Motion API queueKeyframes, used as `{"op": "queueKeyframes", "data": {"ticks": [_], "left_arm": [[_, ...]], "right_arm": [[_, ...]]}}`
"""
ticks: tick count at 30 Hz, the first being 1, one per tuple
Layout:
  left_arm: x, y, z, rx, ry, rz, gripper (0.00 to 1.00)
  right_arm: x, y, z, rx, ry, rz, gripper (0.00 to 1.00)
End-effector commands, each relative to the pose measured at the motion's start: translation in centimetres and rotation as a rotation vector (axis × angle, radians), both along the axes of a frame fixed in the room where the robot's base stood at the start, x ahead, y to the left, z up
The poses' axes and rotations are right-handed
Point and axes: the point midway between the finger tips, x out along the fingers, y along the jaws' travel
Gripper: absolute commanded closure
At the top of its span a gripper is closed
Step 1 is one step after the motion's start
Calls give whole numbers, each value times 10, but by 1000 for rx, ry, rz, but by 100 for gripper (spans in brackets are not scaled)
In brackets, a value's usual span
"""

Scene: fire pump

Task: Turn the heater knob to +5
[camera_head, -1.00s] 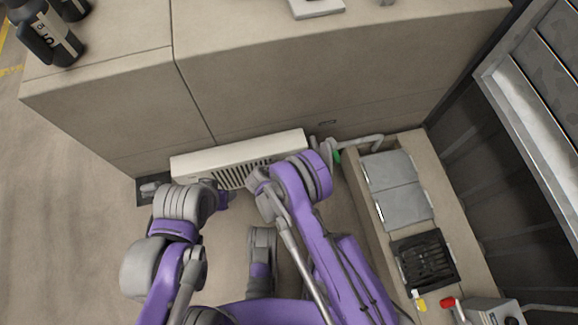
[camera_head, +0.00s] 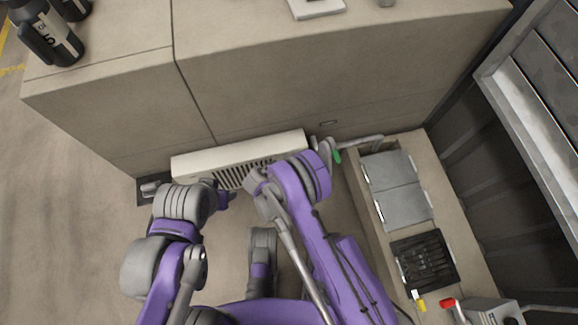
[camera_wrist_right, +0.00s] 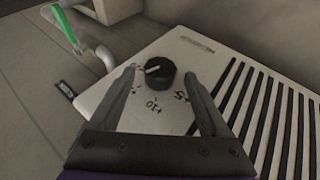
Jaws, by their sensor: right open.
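The heater (camera_head: 290,145) is a pale box with dark vent slots, low against the cabinet in the head view. In the right wrist view, its panel (camera_wrist_right: 190,48) carries a round black knob (camera_wrist_right: 158,78) with a white pointer mark toward the left. Printed "+5" and "+10" labels show below the knob, "+5" farther right. My right gripper (camera_wrist_right: 159,71) is open, its fingertips on either side of the knob with visible gaps; contact is not evident. In the head view my right arm hides that gripper. My left gripper (camera_head: 225,197) is partly hidden near the heater's front; its jaws are unclear.
A beige cabinet (camera_head: 290,75) stands behind the heater. A pipe (camera_head: 360,142) with a green handle (camera_head: 337,156) is close to the heater's right end. A bench with grey lids (camera_head: 400,190) stands to the right. Open floor (camera_head: 70,190) lies left.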

Motion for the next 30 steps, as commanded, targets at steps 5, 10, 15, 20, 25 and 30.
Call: {"op": "queueKeyframes", "data": {"ticks": [5, 10, 15, 20, 25, 30], "left_arm": [[-2, 0, 9, 0, 0, 0, 50], [-3, 0, 16, 0, -1, 0, 50], [-4, 0, 20, 0, -1, 0, 50], [-4, 0, 21, 0, -1, 0, 50], [-4, 0, 21, 0, -1, 0, 50], [-4, 0, 20, 0, -1, 0, 50]], "right_arm": [[-20, 15, 30, 0, 0, 4, 20], [-37, 27, 55, 0, 0, 4, 20], [-48, 35, 69, 1, -1, 2, 20], [-51, 37, 72, -1, 0, 1, 20], [-51, 37, 72, -1, 0, 1, 20], [-48, 26, 66, 10, 26, -20, 20]]}}
